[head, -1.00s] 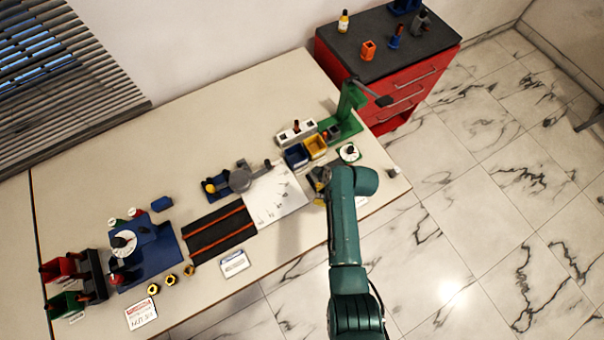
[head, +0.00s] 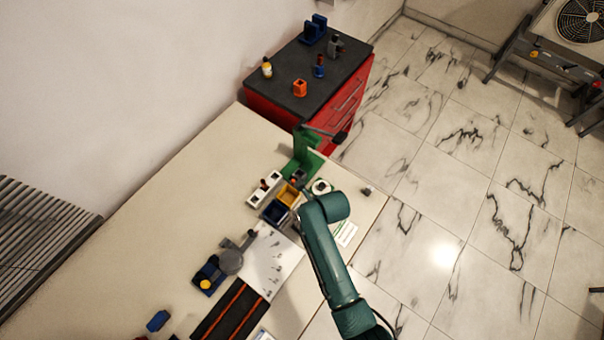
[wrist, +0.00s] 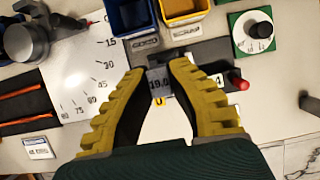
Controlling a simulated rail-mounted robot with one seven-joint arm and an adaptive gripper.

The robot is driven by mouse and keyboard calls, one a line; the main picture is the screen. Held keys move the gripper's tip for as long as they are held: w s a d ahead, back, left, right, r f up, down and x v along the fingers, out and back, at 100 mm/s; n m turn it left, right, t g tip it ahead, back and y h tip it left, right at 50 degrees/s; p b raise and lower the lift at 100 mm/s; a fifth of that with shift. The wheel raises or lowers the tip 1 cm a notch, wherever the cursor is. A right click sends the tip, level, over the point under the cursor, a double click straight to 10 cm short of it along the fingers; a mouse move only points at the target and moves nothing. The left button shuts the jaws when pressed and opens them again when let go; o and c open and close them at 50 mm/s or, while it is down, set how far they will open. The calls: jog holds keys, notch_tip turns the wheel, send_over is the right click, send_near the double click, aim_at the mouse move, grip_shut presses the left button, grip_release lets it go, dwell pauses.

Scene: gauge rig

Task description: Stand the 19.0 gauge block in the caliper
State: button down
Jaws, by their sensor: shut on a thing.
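The grey gauge block marked 19.0 (wrist: 158,82) is between the yellow fingers of my gripper (wrist: 165,75) in the wrist view. My gripper is shut on it. A dark grey bar-like fixture (wrist: 190,53) lies just beyond the block, with a red-tipped knob (wrist: 238,80) at its right. This looks like the caliper, but the fingers and block hide much of it. I cannot tell whether the block touches it or stands between its jaws. In the head view my green arm covers the gripper, the block and this fixture.
Blue (head: 276,211) and yellow (head: 288,194) bins stand just behind the work spot. A green stand (head: 304,155) with a dark lever is farther back. A round dial on a green base (wrist: 253,30) is at the right. The white angle sheet (head: 270,262) lies left.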

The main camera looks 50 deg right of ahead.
jog(key=shift+r+p, duration=0.25)
jog(key=shift+p, duration=0.05)
jog(key=shift+f+b, duration=3.15)
jog(key=shift+f, duration=1.9)
jog(key=c, duration=1.1)
grip_release()
jog(key=shift+f, duration=0.1)
jog(key=shift+s, duration=0.15)
jog(key=v, duration=1.2)
jog(key=shift+r, duration=0.25)
